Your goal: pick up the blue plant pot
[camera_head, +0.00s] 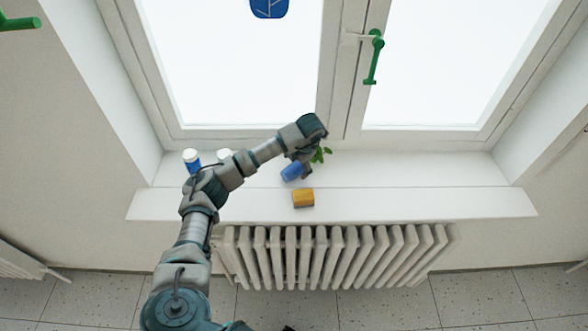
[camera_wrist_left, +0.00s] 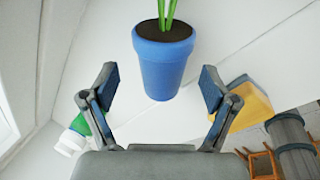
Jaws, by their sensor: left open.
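The blue plant pot (camera_head: 291,173) stands on the white window sill, with green leaves showing behind my gripper. In the left wrist view the pot (camera_wrist_left: 163,68) has dark soil and green stems. My left gripper (camera_head: 303,160) is open at the pot and partly covers it in the head view. In the wrist view its two fingers (camera_wrist_left: 158,88) are spread, one to each side of the pot's lower part, with gaps on both sides. I see no finger touching it. My right gripper is not in view.
A yellow block (camera_head: 303,198) lies close to the pot near the sill's front edge. A blue bottle with a white cap (camera_head: 192,160) and another white-topped item (camera_head: 224,156) stand left, near my arm. The sill's right part is clear. A radiator (camera_head: 335,255) is below.

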